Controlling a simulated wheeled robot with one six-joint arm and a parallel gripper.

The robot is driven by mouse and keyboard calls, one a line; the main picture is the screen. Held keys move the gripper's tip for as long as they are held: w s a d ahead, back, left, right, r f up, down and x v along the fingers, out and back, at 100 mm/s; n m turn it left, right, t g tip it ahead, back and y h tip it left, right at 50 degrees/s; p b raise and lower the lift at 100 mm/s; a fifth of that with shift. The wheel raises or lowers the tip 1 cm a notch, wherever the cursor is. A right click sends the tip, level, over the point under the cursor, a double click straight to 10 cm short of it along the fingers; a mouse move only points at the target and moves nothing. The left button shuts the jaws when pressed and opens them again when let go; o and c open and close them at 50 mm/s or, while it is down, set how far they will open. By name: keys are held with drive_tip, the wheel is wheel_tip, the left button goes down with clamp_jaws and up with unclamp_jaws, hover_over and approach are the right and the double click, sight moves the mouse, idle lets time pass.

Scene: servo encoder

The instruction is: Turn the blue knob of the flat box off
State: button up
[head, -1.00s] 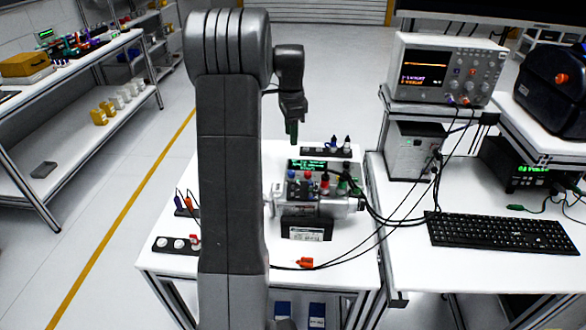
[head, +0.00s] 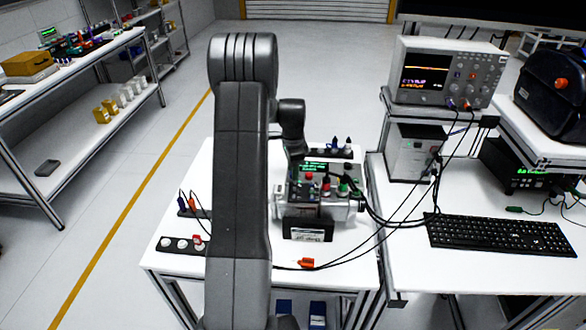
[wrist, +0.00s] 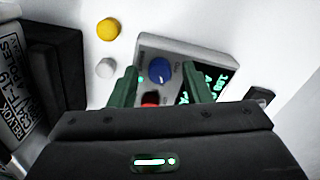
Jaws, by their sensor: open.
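The flat box (wrist: 184,52) is grey, with a green-lit display (wrist: 212,84). In the wrist view its blue knob (wrist: 160,71), with a light pointer mark, lies between the two green fingers of my gripper (wrist: 160,69). The fingers are open, one on each side of the knob; I cannot tell whether they touch it. A red knob (wrist: 150,98) sits just below it in the picture, partly hidden by the gripper body. In the head view the box's display (head: 320,167) shows beside my gripper, and the blue knob is hidden behind it.
A metal device with a dark label plate (head: 307,230) stands in front of the box, with black cables running right. A strip with coloured plugs (head: 340,152) lies behind. An oscilloscope (head: 447,75) and keyboard (head: 502,234) are on the right bench.

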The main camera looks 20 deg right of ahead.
drive_tip(key=shift+c, duration=0.4)
clamp_jaws()
drive_tip(key=shift+n, duration=0.3)
drive_tip(key=shift+f+n+b, duration=0.1)
drive_tip(key=shift+n+b, duration=0.6)
drive_tip(key=shift+n, duration=0.2)
drive_tip(key=n+b, duration=0.1)
drive_tip(key=n, duration=0.2)
drive_tip(key=shift+n, duration=0.3)
drive_tip(key=n+b, duration=0.1)
drive_tip(key=n, duration=0.4)
drive_tip(key=shift+n, duration=0.3)
